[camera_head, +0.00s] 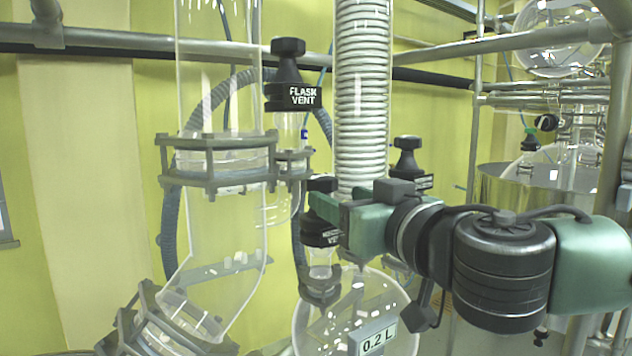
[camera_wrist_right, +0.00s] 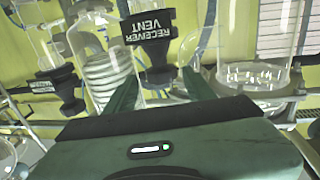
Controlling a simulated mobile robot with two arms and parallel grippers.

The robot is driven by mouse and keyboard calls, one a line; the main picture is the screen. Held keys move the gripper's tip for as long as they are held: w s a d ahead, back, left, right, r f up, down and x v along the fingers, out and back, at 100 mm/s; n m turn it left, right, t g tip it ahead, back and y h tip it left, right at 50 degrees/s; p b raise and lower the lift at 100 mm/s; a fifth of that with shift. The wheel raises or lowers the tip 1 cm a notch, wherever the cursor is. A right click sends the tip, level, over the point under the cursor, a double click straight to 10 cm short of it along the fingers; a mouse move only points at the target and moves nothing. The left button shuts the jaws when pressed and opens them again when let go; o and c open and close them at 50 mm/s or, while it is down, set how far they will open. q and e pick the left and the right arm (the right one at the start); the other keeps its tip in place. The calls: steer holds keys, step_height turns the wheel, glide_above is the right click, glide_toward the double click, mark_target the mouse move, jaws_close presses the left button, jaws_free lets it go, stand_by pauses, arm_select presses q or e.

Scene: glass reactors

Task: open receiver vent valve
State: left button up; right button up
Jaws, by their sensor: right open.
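The receiver vent valve (camera_head: 320,232) is a black knob with a white-lettered collar, upright on a glass neck. It stands left of the coiled condenser, partly hidden by my right gripper. My right gripper (camera_head: 328,208) reaches in from the right with green fingers at the valve's upper part. In the right wrist view the valve (camera_wrist_right: 150,32) appears upside down, its label reading "RECEIVER VENT". The open fingers (camera_wrist_right: 158,90) lie to either side of its knob; I cannot tell whether they touch it. My left gripper is not in view.
The flask vent valve (camera_head: 290,88) stands above and left. Another black valve (camera_head: 407,160) is behind the coiled condenser (camera_head: 362,90). A round receiver flask (camera_head: 312,325) with a "0.2 L" tag hangs below. Glass tubing and metal clamps (camera_head: 215,160) crowd the left.

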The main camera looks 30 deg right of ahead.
mark_target(321, 190)
steer(key=shift+w+r+p, duration=0.3)
steer(key=shift+w+p, duration=0.5)
steer(key=shift+p, duration=0.4)
steer(key=w, duration=0.1)
steer(key=w+p, duration=0.1)
steer(key=w, duration=0.1)
steer(key=w+p, duration=0.1)
steer(key=shift+w+d+f, duration=0.1)
steer(key=shift+w+f, duration=0.1)
steer(key=shift+f, duration=0.1)
steer(key=shift+w, duration=0.25)
steer(key=shift+w+p, duration=0.25)
steer(key=shift+p, duration=0.05)
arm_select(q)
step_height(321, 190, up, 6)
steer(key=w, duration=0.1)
arm_select(e)
steer(key=c, duration=1.1)
